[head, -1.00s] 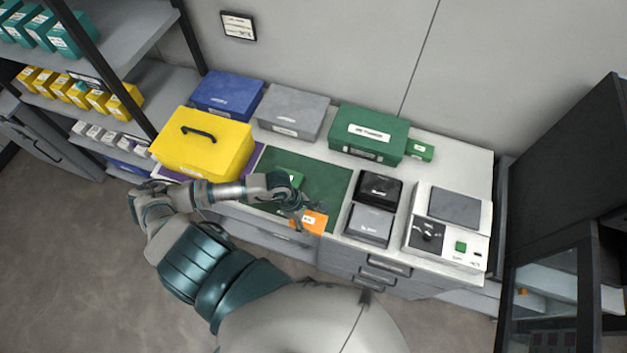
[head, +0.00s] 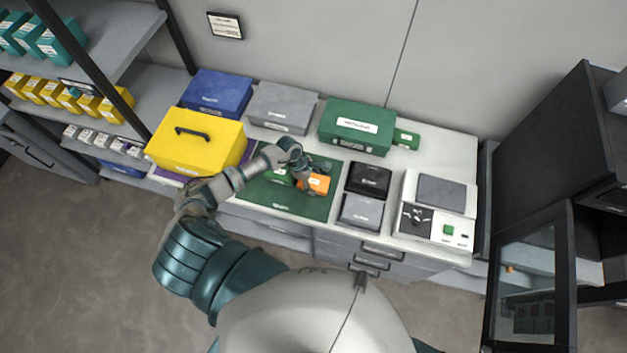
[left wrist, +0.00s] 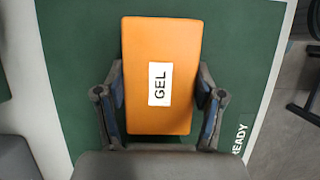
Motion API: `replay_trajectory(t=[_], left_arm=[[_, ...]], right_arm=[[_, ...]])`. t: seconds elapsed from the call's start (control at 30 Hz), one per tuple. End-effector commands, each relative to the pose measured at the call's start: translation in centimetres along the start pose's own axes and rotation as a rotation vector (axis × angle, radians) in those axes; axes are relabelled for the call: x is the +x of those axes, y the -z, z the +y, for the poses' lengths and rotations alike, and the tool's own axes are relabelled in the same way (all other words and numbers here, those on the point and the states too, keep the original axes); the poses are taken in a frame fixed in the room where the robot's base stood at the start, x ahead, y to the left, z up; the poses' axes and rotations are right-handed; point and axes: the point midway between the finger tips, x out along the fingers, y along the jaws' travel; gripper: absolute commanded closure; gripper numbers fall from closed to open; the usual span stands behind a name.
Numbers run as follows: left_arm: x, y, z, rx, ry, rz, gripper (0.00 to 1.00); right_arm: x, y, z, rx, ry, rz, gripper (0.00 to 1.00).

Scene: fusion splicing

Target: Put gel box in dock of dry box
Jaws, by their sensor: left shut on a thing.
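The orange gel box (head: 319,184) is in my left gripper (head: 306,180), over the right part of the green mat. In the left wrist view the gel box (left wrist: 161,78) shows its white GEL label, and the fingers of my left gripper (left wrist: 160,108) press on its two long sides. Whether the box touches the mat is hard to tell. A dark cabinet with a glass door (head: 533,295) stands at the right; it may be the dry box, but no label is readable. I cannot make out a dock. My right gripper is not in view.
The green mat (head: 296,206) lies on the white bench, with a small green box (head: 278,175) on it. Two small boxes, black (head: 369,180) and grey (head: 361,211), and a white device (head: 432,225) stand to the right. A yellow case (head: 196,146) stands left.

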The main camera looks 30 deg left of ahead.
Motion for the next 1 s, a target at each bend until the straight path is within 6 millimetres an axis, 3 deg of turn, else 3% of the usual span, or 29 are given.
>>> replay_trajectory(t=[0.1, 0.13, 0.2, 0.23, 0.67, 1.0], left_arm=[[0.0, 0.0, 0.0, 0.0, -0.001, 0.0, 0.75], [0.0, 0.1, 0.0, 0.0, -0.001, 0.0, 0.27], [0.0, 0.1, 0.0, 0.0, -0.001, 0.0, 0.09], [0.0, 0.1, 0.0, 0.0, -0.001, 0.0, 0.07], [-0.9, 0.2, 0.1, 0.0, -0.003, 0.002, 0.07], [-8.0, 0.3, 0.1, 0.002, -0.004, 0.002, 0.07]], right_arm=[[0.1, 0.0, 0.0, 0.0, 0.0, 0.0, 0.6], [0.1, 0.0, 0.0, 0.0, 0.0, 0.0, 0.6], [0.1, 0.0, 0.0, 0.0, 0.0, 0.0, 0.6], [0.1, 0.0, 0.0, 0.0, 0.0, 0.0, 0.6], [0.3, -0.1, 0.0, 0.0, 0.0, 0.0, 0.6], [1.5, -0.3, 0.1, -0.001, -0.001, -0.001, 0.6]])
